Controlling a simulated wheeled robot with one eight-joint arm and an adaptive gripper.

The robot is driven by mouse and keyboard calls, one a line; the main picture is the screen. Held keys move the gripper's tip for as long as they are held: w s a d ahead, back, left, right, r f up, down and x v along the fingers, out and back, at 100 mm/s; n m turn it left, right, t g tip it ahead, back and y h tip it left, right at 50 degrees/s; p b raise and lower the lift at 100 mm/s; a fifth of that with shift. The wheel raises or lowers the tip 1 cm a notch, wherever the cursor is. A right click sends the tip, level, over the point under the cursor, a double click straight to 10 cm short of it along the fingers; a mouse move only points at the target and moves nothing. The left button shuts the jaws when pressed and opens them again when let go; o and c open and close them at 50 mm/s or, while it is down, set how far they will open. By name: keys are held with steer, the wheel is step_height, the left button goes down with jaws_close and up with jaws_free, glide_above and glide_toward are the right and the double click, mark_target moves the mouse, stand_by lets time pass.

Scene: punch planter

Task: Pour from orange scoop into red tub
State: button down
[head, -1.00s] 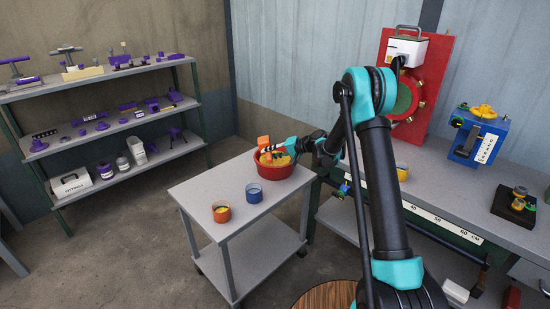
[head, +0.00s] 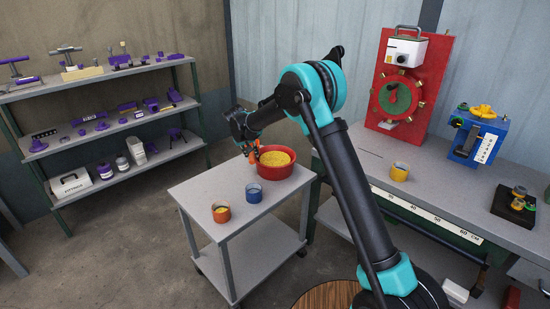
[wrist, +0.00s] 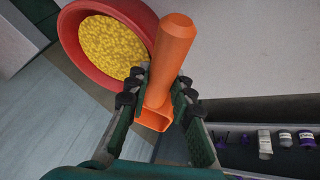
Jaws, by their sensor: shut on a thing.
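The red tub (head: 280,172) stands at the back of the grey cart and holds yellow granules (head: 277,158). It also shows at the upper left of the wrist view (wrist: 76,52). My gripper (wrist: 157,92) is shut on the orange scoop (wrist: 170,55). In the head view my gripper (head: 251,148) is at the tub's left side, with the scoop (head: 253,155) pointing down beside the rim. In the wrist view, the scoop's rounded end overlaps the tub's right rim, and its squared hollow end lies between my fingers. I cannot tell whether they touch. No granules show in the scoop.
A yellow cup (head: 399,173) sits on the workbench at the right. Shelves (head: 105,130) stand at the left.

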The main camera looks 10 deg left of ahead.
steer(key=shift+a+r, duration=0.15)
steer(key=shift+r, duration=2.3)
steer(key=d+f+m+h, duration=0.1)
steer(key=d+f, duration=0.1)
steer(key=d, duration=0.9)
steer(key=d+f+m, duration=0.1)
steer(key=d+f, duration=0.1)
steer(key=d, duration=1)
steer(key=s+d+f, duration=0.1)
steer(key=s+d, duration=0.2)
steer(key=d, duration=0.3)
steer(key=s+d+f+m, duration=0.1)
steer(key=s+d, duration=0.3)
steer(key=d, duration=0.3)
steer(key=s+d+f, duration=0.1)
steer(key=s+d, duration=0.2)
steer(key=d, duration=0.3)
steer(key=shift+s+d+g+h, duration=0.2)
steer(key=shift+d+g+h, duration=0.1)
steer(key=shift+h, duration=0.1)
